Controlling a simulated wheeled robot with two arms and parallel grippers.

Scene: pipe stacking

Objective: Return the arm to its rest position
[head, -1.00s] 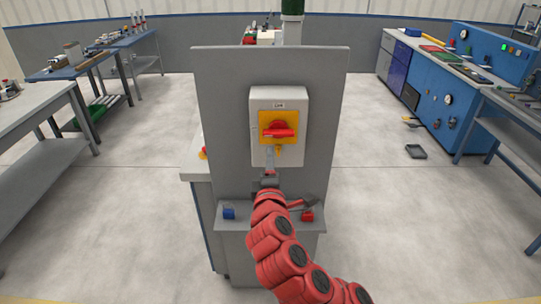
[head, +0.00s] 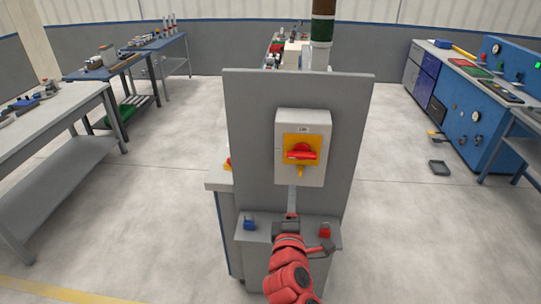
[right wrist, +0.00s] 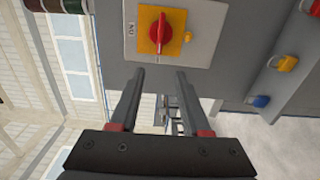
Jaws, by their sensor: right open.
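My right arm comes in from the bottom of the head view. Its gripper (head: 291,203) is in front of the grey panel (head: 247,140), just below the switch box. In the right wrist view the two fingers (right wrist: 160,80) are apart with nothing between them. The switch box (head: 285,125) is pale grey with a yellow plate and a red rotary handle (head: 303,153). The handle also shows in the right wrist view (right wrist: 164,34), beyond the fingertips. The handle lies roughly level in the head view. My left gripper is not in view.
A shelf below the panel holds a blue padlock (head: 249,224) and a red padlock (head: 325,231). The right wrist view also shows a yellow padlock (right wrist: 284,63). Workbenches (head: 60,115) stand at left and a blue cabinet (head: 468,125) at right.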

